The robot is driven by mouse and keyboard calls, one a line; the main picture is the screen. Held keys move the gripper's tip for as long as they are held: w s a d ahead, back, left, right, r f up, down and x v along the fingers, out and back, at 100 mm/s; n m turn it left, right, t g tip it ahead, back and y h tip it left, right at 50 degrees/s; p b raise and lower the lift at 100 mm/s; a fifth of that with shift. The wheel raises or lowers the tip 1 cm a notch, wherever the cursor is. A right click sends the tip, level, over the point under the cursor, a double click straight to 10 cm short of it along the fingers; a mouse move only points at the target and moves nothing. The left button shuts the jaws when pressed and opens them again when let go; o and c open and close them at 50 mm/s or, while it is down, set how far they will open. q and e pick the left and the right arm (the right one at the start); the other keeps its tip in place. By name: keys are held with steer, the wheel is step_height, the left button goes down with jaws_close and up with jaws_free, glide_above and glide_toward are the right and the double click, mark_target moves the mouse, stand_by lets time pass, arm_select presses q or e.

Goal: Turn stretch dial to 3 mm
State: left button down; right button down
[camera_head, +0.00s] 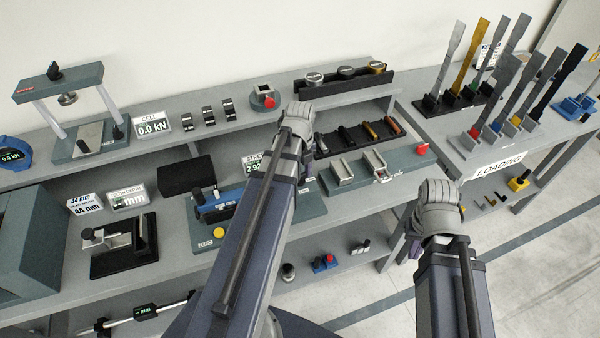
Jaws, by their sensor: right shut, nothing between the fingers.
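A small sign with a display (252,163) stands on the bench; its visible letters look like the start of "STRETCH" and its number begins with 2.92. My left arm covers its right part. Left of the arm is a blue device (218,211) on a grey-green base with a yellow button. I cannot make out the stretch dial; the arm may hide it. My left gripper (298,118) is beyond the sign, over the bench, its fingers too unclear to tell open from shut. My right gripper (438,205) is shut and empty, in front of the bench's right part.
A grey-green plate with metal clamps (358,172) and a red knob lies right of my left arm. A rack of upright specimens (480,85) stands at the right by a LOADING sign (499,168). A press frame (75,115) stands at the far left. Floor shows at lower right.

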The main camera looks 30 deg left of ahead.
arm_select(q)
steer(key=shift+m, duration=1.2)
steer(key=shift+c, duration=1.2)
jaws_free()
step_height(320, 180, up, 8)
steer(key=p, duration=0.8)
steer(key=shift+f, duration=0.1)
